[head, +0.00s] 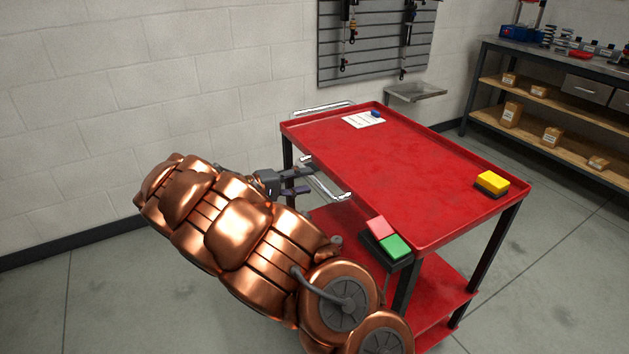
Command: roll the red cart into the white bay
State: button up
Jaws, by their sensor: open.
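The red cart (420,175) stands in the middle right of the head view, with a red top tray, a lower red shelf (440,290) and dark legs. A chrome handle bar (325,184) sticks out from its left end, and another chrome bar (322,108) shows farther back. My gripper (297,181) is open beside the nearer bar, its fingers pointing toward it. I cannot tell whether they touch the bar or stand around it. My copper arm covers the floor at lower left. I see no white bay in this view.
A yellow block (492,181), a white sheet with a blue piece (364,119) and a red-green button box (386,241) are on the cart. A workbench (545,65) stands at the back right. A tool panel (375,40) hangs on the wall. Floor right of the cart (560,260) is clear.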

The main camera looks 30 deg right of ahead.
aim_at(312, 180)
jog(key=shift+x, duration=1.9)
grip_shut()
